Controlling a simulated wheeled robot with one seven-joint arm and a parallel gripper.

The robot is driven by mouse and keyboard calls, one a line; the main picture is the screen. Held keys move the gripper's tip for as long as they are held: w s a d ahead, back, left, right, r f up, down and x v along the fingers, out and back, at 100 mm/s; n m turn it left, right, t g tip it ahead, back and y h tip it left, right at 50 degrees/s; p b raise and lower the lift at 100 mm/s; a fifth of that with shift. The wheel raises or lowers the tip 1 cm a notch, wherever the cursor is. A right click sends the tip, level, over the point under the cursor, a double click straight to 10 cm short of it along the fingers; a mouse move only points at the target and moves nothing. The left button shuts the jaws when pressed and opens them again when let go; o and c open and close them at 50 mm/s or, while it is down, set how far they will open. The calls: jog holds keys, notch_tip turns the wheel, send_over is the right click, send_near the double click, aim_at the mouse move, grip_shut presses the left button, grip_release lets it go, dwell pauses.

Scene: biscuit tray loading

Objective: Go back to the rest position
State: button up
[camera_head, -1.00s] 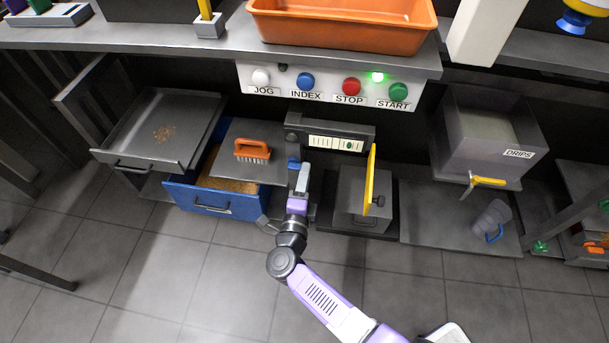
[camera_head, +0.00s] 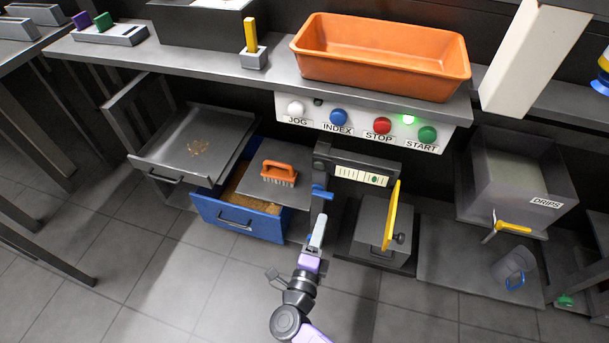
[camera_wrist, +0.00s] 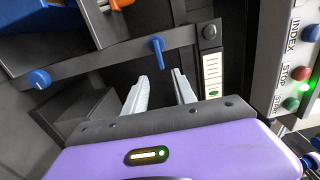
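My gripper (camera_head: 318,232) is at the lower middle of the head view, in front of the dark machine frame and below a blue lever (camera_head: 322,192). In the wrist view my gripper's two pale fingers (camera_wrist: 160,90) stand apart with nothing between them. The blue lever (camera_wrist: 157,46) shows beyond the fingertips, apart from them. My purple wrist housing fills the bottom of that view.
A yellow-edged door (camera_head: 392,216) stands open right of my gripper. The blue drawer (camera_head: 238,222) is pulled out at left, beside an orange brush (camera_head: 280,172). A button panel (camera_head: 360,122) with a lit green lamp hangs above. Floor in front is clear.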

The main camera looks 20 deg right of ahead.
jog(key=s+a+r+n+t+y, duration=0.1)
jog(key=a+r+n+t+y, duration=0.6)
jog(key=r+n, duration=0.4)
jog(key=s+d+r+n+g+y, duration=0.1)
jog(key=s+d+r+n+g, duration=0.3)
jog(key=s, duration=0.7)
jog(key=s+d+r+n+g+y+p, duration=0.1)
jog(key=s+d+r+n, duration=0.15)
jog(key=s+n, duration=0.6)
jog(key=s+d+r+n+g+y, duration=0.2)
jog(key=s+d+r, duration=0.1)
jog(key=s, duration=1.1)
notch_tip(320, 180, up, 28)
jog(key=p, duration=2.7)
jog(key=shift+w+f, duration=0.15)
jog(key=shift+w, duration=0.15)
